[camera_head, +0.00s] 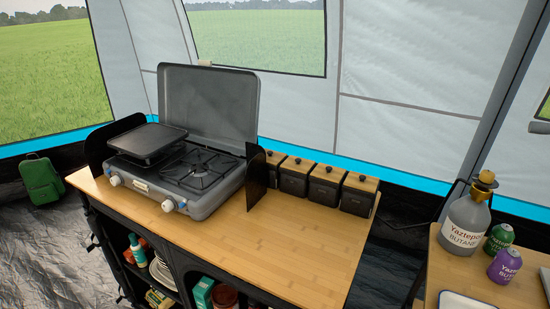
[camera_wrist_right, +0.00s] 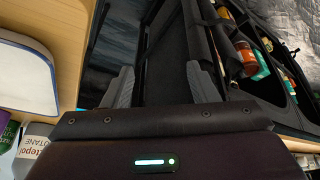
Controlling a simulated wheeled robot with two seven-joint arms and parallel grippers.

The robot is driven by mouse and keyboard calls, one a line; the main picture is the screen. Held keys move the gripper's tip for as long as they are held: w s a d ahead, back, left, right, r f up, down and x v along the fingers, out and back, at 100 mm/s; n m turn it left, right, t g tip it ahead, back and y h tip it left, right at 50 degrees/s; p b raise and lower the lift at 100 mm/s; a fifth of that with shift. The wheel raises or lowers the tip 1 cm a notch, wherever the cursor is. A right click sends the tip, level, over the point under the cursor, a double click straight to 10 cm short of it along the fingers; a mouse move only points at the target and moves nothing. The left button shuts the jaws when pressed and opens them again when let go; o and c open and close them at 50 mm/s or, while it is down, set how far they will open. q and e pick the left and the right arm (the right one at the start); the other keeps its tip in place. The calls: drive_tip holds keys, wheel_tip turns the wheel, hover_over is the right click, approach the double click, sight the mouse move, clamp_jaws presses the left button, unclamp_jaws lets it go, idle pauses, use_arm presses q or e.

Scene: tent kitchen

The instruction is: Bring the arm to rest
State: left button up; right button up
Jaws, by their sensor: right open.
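My right gripper (camera_wrist_right: 163,82) shows in the right wrist view. Its two grey ribbed fingers stand well apart, and it is open with nothing between them. Dark frame parts and fabric lie behind the fingers. Neither of my arms nor grippers shows in the head view. My left gripper is in no frame.
The camping kitchen's wooden top (camera_head: 290,240) bears a stove (camera_head: 205,170) with a raised lid and black canisters (camera_head: 325,183). A side table (camera_wrist_right: 72,65) bears a white blue-edged tray (camera_wrist_right: 25,80) and gas bottles (camera_head: 465,222). The wooden top's front right is clear.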

drive_tip(key=s+a+f+n+g, duration=0.1)
drive_tip(key=s+f, duration=0.2)
drive_tip(key=f, duration=1.2)
drive_tip(key=s+f+g, duration=0.1)
drive_tip(key=s+f, duration=0.1)
drive_tip(key=f, duration=1.3)
drive_tip(key=s+d+f+g, duration=0.1)
drive_tip(key=s+d+f, duration=0.2)
drive_tip(key=s+f, duration=1.6)
drive_tip(key=shift+s+g, duration=0.3)
drive_tip(key=shift+s, duration=0.05)
